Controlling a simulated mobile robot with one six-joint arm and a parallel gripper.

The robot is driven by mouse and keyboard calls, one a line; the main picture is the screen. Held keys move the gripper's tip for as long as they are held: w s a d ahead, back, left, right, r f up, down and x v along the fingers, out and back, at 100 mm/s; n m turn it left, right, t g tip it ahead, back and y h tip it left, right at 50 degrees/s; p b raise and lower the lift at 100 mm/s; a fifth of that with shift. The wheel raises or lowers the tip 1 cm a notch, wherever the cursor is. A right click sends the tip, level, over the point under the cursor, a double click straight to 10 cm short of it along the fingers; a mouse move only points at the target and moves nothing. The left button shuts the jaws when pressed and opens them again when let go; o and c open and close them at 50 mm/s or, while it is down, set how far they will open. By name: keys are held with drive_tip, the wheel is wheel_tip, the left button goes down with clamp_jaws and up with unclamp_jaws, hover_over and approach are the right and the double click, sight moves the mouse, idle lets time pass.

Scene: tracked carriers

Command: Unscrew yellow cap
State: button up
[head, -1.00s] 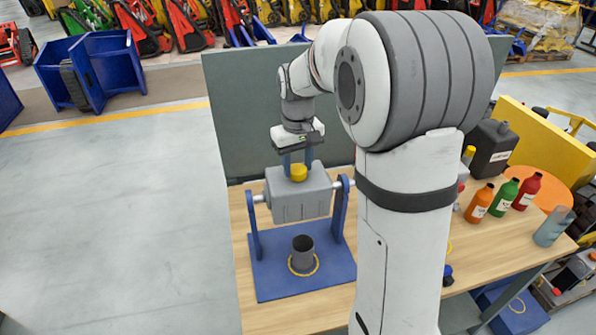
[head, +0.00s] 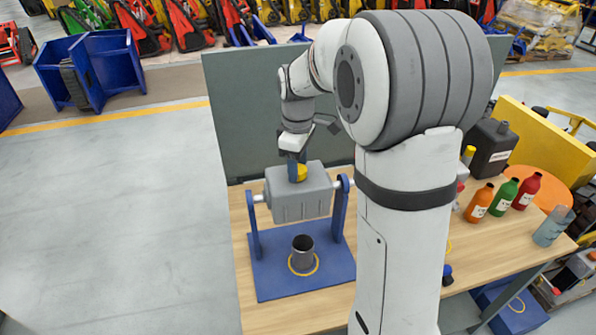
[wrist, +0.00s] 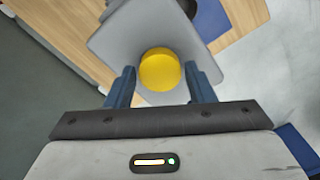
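The yellow cap (head: 302,174) sits on top of a grey tank (head: 300,204) held between the posts of a blue stand (head: 340,218). My gripper (head: 297,172) points down over the cap. In the wrist view the round cap (wrist: 160,70) lies between the two blue fingers of my gripper (wrist: 159,72), with a narrow gap visible on each side. The gripper looks open around the cap. In the head view a finger covers the cap's left part.
A dark open cup (head: 303,252) stands on the stand's base below the tank. An orange bottle (head: 480,203), a green bottle (head: 504,197) and a red bottle (head: 526,191) stand at the table's right. A grey-green panel (head: 240,120) rises behind the tank.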

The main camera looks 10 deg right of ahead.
drive_tip(key=shift+o, duration=1.2)
